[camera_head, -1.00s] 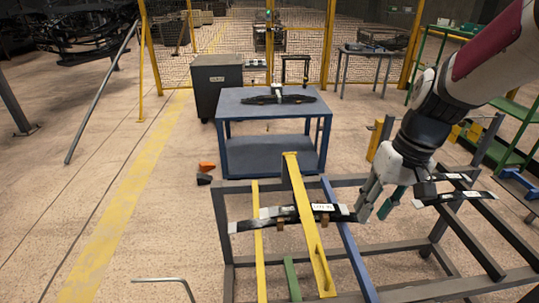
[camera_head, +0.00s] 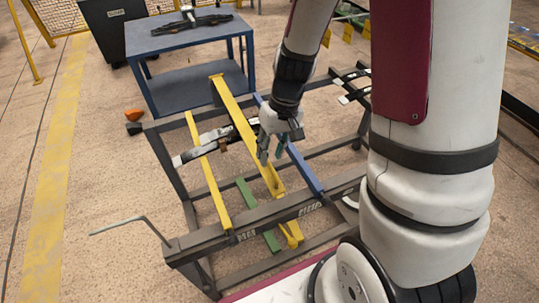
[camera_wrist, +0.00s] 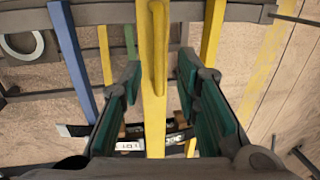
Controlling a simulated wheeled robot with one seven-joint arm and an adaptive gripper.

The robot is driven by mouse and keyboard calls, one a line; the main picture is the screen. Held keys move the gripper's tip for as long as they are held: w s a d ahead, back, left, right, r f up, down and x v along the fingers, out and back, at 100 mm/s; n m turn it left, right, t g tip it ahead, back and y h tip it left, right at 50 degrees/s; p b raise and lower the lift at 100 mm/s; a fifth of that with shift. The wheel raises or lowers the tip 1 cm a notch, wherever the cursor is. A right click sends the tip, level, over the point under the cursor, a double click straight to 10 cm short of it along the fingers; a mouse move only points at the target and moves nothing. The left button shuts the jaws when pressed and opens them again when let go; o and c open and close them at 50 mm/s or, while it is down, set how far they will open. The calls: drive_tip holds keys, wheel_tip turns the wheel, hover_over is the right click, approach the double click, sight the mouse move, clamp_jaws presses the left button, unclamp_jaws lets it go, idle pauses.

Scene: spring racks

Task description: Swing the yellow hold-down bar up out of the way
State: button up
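The yellow hold-down bar (camera_head: 236,112) slopes across the dark rack and over a black leaf spring (camera_head: 196,150). In the wrist view the bar (camera_wrist: 153,120) runs up the middle, with a raised yellow handle (camera_wrist: 158,45) on it. My gripper (camera_head: 271,152) is over the near part of the bar, pointing down. In the wrist view its green-padded fingers (camera_wrist: 160,75) are apart, one on each side of the bar, with gaps visible on both sides. The gripper is open and holds nothing. My arm hides part of the rack's right side in the head view.
A second yellow bar (camera_head: 208,175) and a blue bar (camera_head: 303,168) flank the hold-down bar. A green bar (camera_head: 255,210) lies low between. A bent grey rod (camera_head: 130,220) sticks out at the front left. A blue table (camera_head: 175,42) stands behind.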

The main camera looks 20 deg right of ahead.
drive_tip(key=shift+a+f, duration=0.2)
drive_tip(key=shift+f, duration=0.8)
clamp_jaws()
